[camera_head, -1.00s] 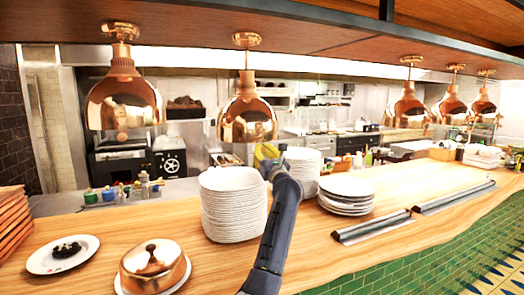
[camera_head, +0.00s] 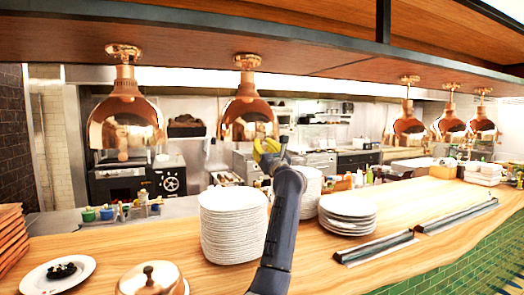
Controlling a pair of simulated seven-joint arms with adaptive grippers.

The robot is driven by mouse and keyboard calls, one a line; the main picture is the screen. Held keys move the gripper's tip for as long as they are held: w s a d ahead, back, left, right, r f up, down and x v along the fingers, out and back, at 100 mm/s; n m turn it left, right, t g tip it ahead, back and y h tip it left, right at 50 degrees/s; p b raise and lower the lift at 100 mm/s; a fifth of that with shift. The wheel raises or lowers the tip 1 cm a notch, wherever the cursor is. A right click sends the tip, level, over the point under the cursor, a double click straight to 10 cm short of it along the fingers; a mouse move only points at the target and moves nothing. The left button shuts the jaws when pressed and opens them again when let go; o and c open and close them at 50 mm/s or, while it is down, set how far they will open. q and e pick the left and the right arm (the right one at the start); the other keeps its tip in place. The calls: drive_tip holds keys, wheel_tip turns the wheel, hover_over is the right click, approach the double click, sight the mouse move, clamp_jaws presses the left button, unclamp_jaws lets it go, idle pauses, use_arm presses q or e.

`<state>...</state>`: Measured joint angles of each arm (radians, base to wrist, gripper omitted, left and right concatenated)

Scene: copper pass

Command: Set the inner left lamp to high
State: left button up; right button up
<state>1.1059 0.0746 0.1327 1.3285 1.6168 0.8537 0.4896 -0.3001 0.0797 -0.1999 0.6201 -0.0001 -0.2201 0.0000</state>
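Copper heat lamps hang in a row from the wooden shelf. The second from the left, the inner left lamp (camera_head: 246,115), has a bell shade on a slim neck. No switch or dial is distinguishable on the lamp. The outer left lamp (camera_head: 125,122) hangs further left.
A tall plate stack (camera_head: 233,228) stands below the lamp, with another (camera_head: 311,190) behind my arm and a lower one (camera_head: 347,215) to the right. A copper cloche (camera_head: 150,279) and a plate of dark food (camera_head: 40,284) stand front left. More copper lamps (camera_head: 408,128) hang right.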

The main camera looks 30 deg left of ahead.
use_arm(q)
drive_tip(key=shift+o, duration=1)
drive_tip(key=shift+s+d, duration=0.1)
drive_tip(key=shift+d, duration=0.05)
drive_tip(key=o, duration=0.4)
drive_tip(key=shift+f, duration=0.15)
drive_tip(key=shift+f, duration=0.1)
drive_tip(key=v, duration=1.1)
drive_tip(key=shift+s+d, duration=0.2)
drive_tip(key=shift+d, duration=0.1)
